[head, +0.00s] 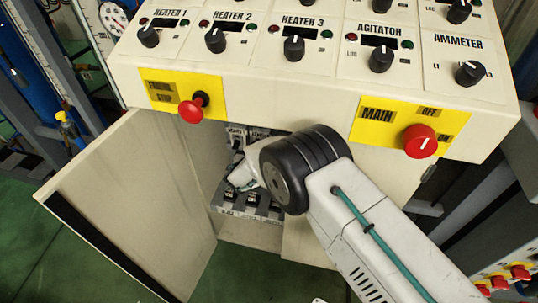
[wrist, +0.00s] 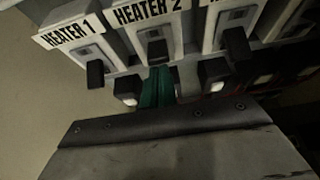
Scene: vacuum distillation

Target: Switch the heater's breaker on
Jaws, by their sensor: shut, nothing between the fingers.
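In the wrist view a row of grey breakers carries labels. The HEATER 1 breaker (wrist: 88,52) is at left with its black lever (wrist: 95,74) hanging low. The HEATER 2 breaker (wrist: 140,33) is in the middle; its black lever (wrist: 157,50) looks shorter and higher than its neighbours. My gripper (wrist: 158,76) shows as green fingers, shut and empty, just below the HEATER 2 lever; I cannot tell whether they touch it. In the head view breakers (head: 252,198) show inside the open cabinet, and my arm's wrist hides part of them and the fingertips.
A third breaker (wrist: 236,22) stands right of HEATER 2, its lever low. The cabinet door (head: 140,195) is swung open at left. The control panel (head: 270,70) overhangs the opening, with a red stop knob (head: 193,109) and the red MAIN switch (head: 420,141).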

